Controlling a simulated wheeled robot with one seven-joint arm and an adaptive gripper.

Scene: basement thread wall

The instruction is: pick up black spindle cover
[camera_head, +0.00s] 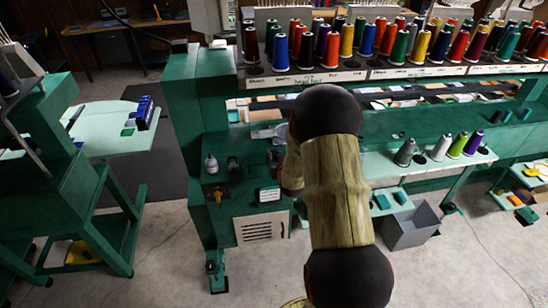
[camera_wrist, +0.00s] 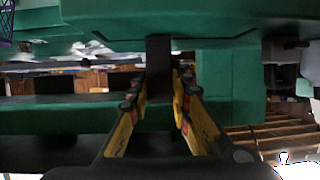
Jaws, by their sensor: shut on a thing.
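In the wrist view, my gripper (camera_wrist: 160,88) has its two yellow-and-black fingers closed in on a dark, narrow upright piece (camera_wrist: 158,52), which I take to be the black spindle cover. The piece runs up from between the fingers in front of a green machine part. Its lower end is hidden between the fingers, and I cannot tell whether it still touches the machine. In the head view, my own arm hides the gripper and the cover.
The green machine (camera_head: 185,110) carries a long rack of coloured thread spools (camera_head: 330,45). Several spools (camera_head: 440,147) stand on a lower shelf at right. A grey bin (camera_head: 410,228) is on the floor below. A green table (camera_head: 120,135) stands at left, with open floor between.

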